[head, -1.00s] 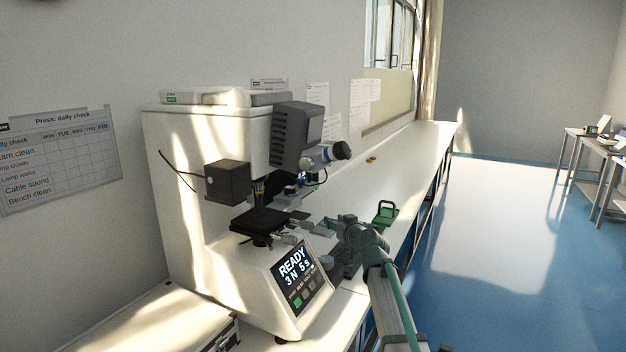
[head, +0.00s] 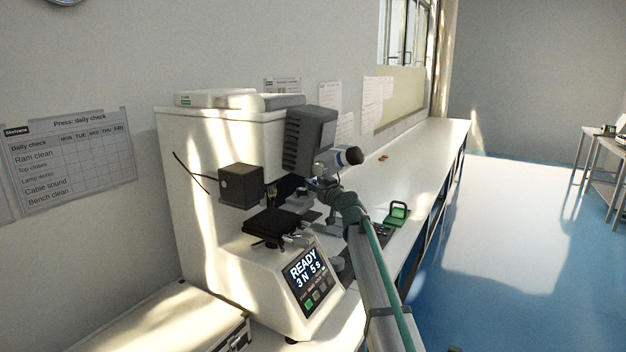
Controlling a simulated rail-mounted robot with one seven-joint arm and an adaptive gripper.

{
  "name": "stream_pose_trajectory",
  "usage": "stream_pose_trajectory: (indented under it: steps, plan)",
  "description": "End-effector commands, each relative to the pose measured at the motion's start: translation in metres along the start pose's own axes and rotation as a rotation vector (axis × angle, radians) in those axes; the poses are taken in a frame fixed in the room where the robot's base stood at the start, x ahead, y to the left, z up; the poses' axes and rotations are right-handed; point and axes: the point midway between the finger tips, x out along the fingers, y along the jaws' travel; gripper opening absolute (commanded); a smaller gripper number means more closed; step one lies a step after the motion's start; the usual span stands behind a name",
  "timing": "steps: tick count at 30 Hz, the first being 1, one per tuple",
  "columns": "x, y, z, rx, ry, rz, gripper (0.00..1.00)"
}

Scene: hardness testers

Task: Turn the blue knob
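The hardness tester (head: 188,195) is a large white machine on the bench. A small blue part (head: 312,181), which looks like the blue knob, shows on its right side below the grey head. It is mostly hidden by my gripper (head: 322,186), which is right at it in the picture. I cannot tell whether they touch. The fingers are too small and overlapped to show whether they are open or shut. A blue band also shows on the eyepiece tube (head: 339,158), above my gripper.
The black stage (head: 268,224) and lit display panel (head: 306,281) are left of my arm. The long bench top (head: 425,150) behind is mostly clear. A case (head: 165,325) lies at front left.

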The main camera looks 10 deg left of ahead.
Motion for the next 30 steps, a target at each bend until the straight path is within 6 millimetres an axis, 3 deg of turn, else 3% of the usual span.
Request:
stream_pose_trajectory:
  steps: [1, 5, 14, 21, 30]
  plan:
    - [0.010, 0.001, -0.002, 0.001, 0.000, -0.001, 0.38]
    - [0.020, 0.000, -0.001, 0.000, 0.000, -0.001, 0.38]
    - [0.022, 0.000, 0.001, 0.000, 0.000, 0.000, 0.38]
    - [0.022, 0.000, 0.000, 0.000, 0.000, 0.000, 0.01]
    - [0.022, 0.000, 0.002, 0.000, 0.001, -0.010, 0.00]
